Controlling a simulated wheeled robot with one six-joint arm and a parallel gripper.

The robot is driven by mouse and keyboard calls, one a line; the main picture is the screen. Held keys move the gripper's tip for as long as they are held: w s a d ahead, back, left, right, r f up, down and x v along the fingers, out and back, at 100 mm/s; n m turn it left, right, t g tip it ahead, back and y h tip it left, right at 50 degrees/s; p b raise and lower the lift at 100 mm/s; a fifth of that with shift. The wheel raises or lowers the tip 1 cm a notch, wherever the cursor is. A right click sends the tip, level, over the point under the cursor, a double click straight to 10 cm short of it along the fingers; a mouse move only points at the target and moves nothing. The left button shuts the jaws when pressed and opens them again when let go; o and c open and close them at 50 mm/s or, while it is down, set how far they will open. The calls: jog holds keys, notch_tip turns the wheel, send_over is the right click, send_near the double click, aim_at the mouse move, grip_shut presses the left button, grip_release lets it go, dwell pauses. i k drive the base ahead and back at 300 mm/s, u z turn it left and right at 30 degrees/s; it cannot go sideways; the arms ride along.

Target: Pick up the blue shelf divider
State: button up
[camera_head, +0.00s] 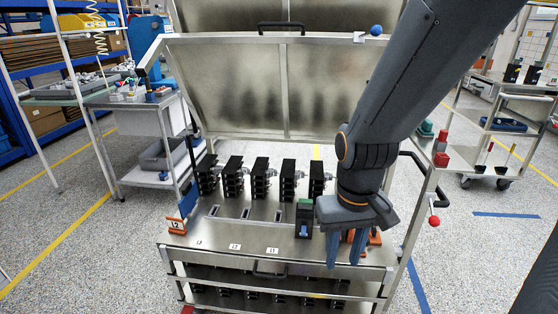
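A blue upright plate (188,202), which looks like the blue shelf divider, stands at the left edge of the metal cart's top (225,212), just behind an orange piece marked L2 (176,225). My gripper (345,262) points down over the front right of the cart top, far to the right of the plate. Its two blue fingers are apart, with no held object visible between them. The gripper and arm partly hide orange pieces (375,237) at the right.
Several black breaker blocks (260,178) stand in a row along the back of the cart top. A black block with a green top (304,218) stands close left of my gripper. A raised metal lid (235,90) rises behind. A side bench (130,98) stands left.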

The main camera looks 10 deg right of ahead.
aim_at(190, 193)
jog(key=u, duration=0.5)
jog(key=k, duration=0.6)
jog(key=u, duration=1.1)
jog(key=i, duration=1.55)
jog(key=z, duration=0.9)
jog(key=i, duration=0.55)
jog(key=z, duration=0.45)
